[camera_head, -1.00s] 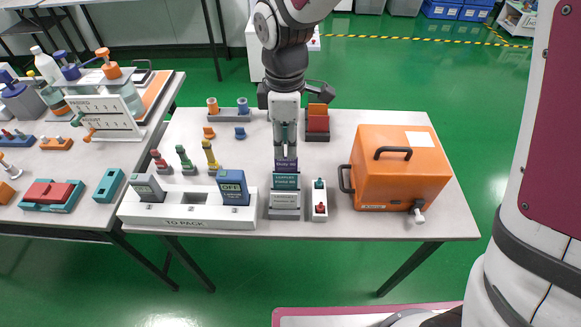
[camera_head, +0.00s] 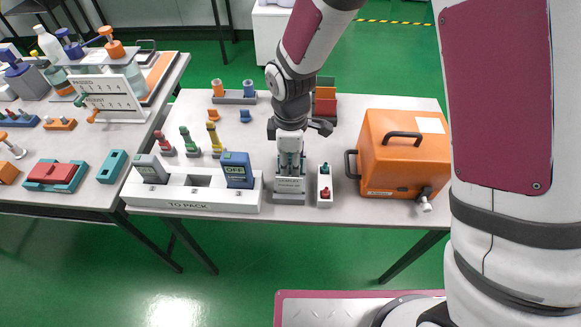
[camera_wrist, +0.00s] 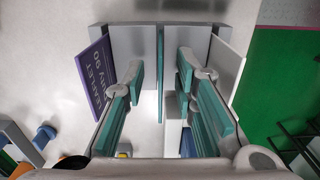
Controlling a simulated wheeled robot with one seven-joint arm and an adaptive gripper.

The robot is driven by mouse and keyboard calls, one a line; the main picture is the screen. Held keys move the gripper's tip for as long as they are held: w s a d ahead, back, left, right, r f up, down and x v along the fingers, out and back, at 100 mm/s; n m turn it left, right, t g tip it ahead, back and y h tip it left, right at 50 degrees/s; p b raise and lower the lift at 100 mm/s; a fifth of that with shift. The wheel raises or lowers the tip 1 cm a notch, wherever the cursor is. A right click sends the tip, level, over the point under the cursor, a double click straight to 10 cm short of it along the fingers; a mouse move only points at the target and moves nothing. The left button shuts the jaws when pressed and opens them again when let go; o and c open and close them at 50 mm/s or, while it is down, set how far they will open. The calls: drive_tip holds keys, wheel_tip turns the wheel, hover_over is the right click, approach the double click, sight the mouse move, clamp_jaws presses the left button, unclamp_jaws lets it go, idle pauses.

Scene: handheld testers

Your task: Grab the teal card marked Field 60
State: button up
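In the wrist view, a thin teal card (camera_wrist: 160,75) stands edge-on in the middle, between the two fingers of my gripper (camera_wrist: 160,72). The fingers have teal pads and are apart, with a gap to the card on both sides. A purple card (camera_wrist: 95,80) marked LEAFLET INV 90 stands left of the fingers, and a white card (camera_wrist: 230,68) stands right of them. In the head view, my gripper (camera_head: 290,165) is down at the card holder (camera_head: 289,199) and hides the teal card; the Field 60 marking cannot be read now.
Left of the holder is the white TO PACK tray (camera_head: 185,204) with a blue tester (camera_head: 237,170). Right of it is a small white box (camera_head: 325,197) with green and red knobs. A large orange case (camera_head: 385,175) stands further right. An orange-red block rack (camera_head: 325,103) is behind.

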drive_tip(key=shift+f, duration=0.25)
clamp_jaws()
drive_tip(key=shift+r, duration=0.15)
